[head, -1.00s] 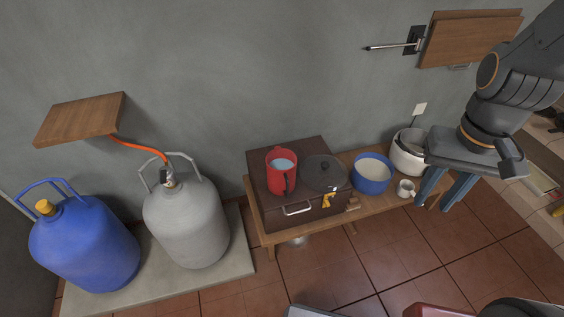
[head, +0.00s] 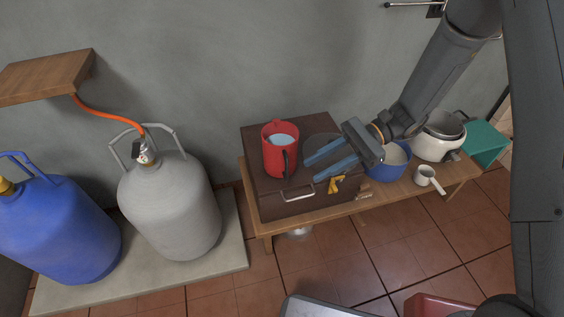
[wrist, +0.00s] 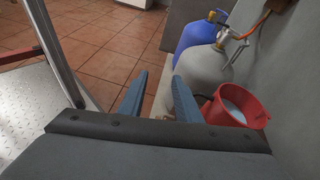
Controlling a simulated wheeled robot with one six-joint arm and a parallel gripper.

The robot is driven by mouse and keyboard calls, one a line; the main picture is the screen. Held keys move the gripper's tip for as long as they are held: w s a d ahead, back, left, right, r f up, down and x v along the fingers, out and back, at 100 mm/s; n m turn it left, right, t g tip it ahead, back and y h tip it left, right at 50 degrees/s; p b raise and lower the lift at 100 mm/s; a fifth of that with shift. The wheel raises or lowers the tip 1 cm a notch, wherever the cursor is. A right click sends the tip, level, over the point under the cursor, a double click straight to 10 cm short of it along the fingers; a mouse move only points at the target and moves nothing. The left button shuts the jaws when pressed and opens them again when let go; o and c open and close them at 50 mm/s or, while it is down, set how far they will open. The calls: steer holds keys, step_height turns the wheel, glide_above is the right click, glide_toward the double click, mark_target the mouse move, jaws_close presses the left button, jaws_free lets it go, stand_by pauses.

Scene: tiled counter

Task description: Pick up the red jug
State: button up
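The red jug (head: 276,152) stands upright on the brown box at the middle of the head view. It holds a pale blue liquid, and its dark handle faces the front right. My gripper (head: 308,168) is to the right of the jug, above the pot lid, with its two blue fingers apart and pointing left. Nothing is between the fingers. In the wrist view the jug (wrist: 237,106) is at the right, beyond and to the right of the open fingers (wrist: 158,88). The gripper and jug look apart.
The brown box (head: 298,205) sits on a wooden bench (head: 385,193) with a blue pot (head: 391,165), a white cooker (head: 437,140) and a small mug (head: 427,178). A grey gas cylinder (head: 172,207) and a blue one (head: 58,222) stand left. The wall is behind.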

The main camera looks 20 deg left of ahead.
mark_target(282, 157)
steer(key=w+a+f+m+y+b, duration=0.1)
steer(key=a+f, duration=0.1)
steer(key=f, duration=0.1)
steer(key=w+a+f+m+y+b, duration=0.1)
steer(key=a+f+y, duration=0.1)
steer(key=a+f, duration=0.1)
steer(key=w+a+f+m+y+b, duration=0.1)
steer(key=w+a+f, duration=0.1)
steer(key=a+f, duration=0.1)
steer(key=shift+a+f+y+b, duration=0.1)
steer(key=shift+f+y+b, duration=0.2)
steer(key=shift+f+y, duration=0.1)
steer(key=shift+r+x, duration=0.15)
steer(key=shift+x, duration=0.75)
steer(key=shift+r+x, duration=0.2)
steer(key=shift+x, duration=0.7)
steer(key=shift+r+x, duration=0.15)
steer(key=shift+x, duration=0.8)
steer(key=shift+c, duration=0.5)
jaws_close()
